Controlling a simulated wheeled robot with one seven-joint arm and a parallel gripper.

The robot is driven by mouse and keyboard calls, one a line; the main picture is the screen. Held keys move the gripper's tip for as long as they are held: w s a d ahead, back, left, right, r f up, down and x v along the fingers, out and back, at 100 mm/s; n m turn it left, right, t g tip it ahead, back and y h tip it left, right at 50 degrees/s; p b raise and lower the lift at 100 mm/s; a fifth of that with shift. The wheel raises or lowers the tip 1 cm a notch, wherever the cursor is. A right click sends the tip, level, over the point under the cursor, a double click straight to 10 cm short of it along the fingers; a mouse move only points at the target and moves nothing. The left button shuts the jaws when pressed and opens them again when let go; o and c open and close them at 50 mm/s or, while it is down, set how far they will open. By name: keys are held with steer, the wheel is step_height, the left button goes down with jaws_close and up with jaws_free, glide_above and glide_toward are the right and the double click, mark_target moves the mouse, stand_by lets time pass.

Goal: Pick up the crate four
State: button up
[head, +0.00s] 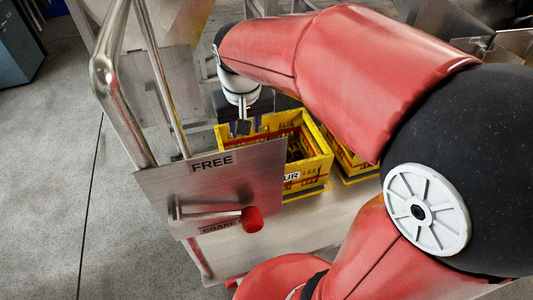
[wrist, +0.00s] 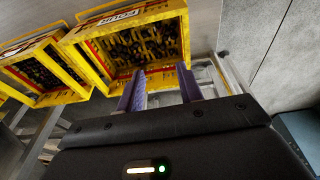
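The crate four is a yellow crate with red trim and a white label; it stands on the metal cart in the head view (head: 318,168), partly behind a metal plate.
A second yellow crate (head: 350,163) stands close beside it; it also shows in the wrist view (wrist: 22,73). A metal plate (head: 218,183) marked "FREE" with a red-knobbed lever (head: 252,219) stands in front. A tubular rail (head: 104,75) rises at the left. Open floor lies left.

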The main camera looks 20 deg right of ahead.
steer(key=g+b, duration=0.2)
glide_above(222, 151)
step_height(222, 151, down, 10)
steer(key=shift+a, duration=0.15)
steer(key=f, duration=0.8)
steer(key=shift+d+f+b, duration=0.15)
steer(key=shift+d+b, duration=0.05)
steer(key=shift+b, duration=0.2)
steer(key=shift+c, duration=0.5)
jaws_close()
